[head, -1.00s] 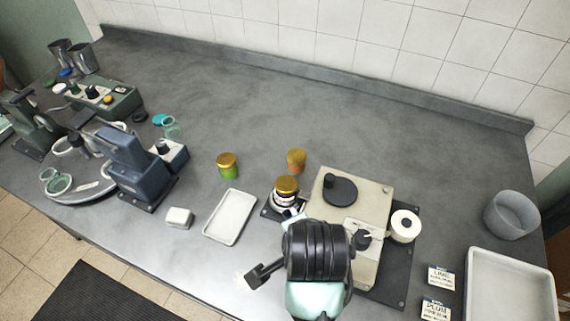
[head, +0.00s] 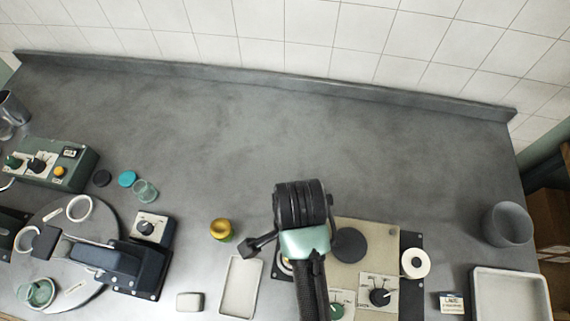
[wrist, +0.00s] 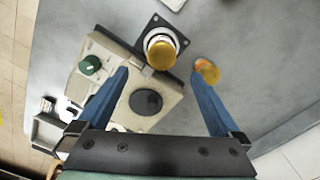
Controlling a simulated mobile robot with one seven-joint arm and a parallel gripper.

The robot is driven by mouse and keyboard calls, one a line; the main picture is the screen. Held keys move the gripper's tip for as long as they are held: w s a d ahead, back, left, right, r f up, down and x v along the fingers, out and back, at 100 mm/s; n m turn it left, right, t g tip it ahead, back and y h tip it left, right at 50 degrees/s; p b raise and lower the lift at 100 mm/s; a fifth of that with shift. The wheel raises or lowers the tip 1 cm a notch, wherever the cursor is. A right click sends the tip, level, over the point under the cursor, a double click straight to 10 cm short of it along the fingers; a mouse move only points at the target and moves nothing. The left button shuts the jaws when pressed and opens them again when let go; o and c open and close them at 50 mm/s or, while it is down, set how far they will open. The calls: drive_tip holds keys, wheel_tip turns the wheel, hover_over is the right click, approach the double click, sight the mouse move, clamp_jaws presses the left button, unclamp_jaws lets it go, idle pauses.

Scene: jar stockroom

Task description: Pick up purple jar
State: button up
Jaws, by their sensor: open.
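No jar with clearly purple contents shows in any view. A gold-lidded jar (wrist: 160,48) stands in a holder on a dark plate at the cream machine's edge in the wrist view; its contents cannot be made out. An orange jar with a gold lid (wrist: 207,71) stands to its right. Another gold-lidded jar (head: 221,230) stands alone on the counter in the head view. My gripper (wrist: 158,78) is open and empty, its blue fingers spread above the cream machine, below the held jar in the picture. In the head view my arm hides the fingers and the two jars near them.
The cream machine (head: 378,237) has a black disc and knobs. A blue clamp machine (head: 105,262) stands further left. A grey bowl (head: 507,224) is at right. The counter's back is clear.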

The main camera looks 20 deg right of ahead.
drive_tip(key=f, duration=0.4)
drive_tip(key=f+b, duration=0.1)
drive_tip(key=f, duration=0.2)
drive_tip(key=shift+s, duration=0.3)
drive_tip(key=shift+w+d+f+p, duration=0.1)
drive_tip(key=shift+f+p, duration=0.1)
drive_tip(key=shift+f, duration=0.75)
drive_tip(key=shift+w+d+f+p, duration=0.1)
drive_tip(key=shift+w+f+p, duration=0.05)
drive_tip(key=shift+f, duration=0.75)
drive_tip(key=shift+w+f+p, duration=0.1)
drive_tip(key=shift+f+p, duration=0.1)
drive_tip(key=shift+f, duration=0.75)
clamp_jaws()
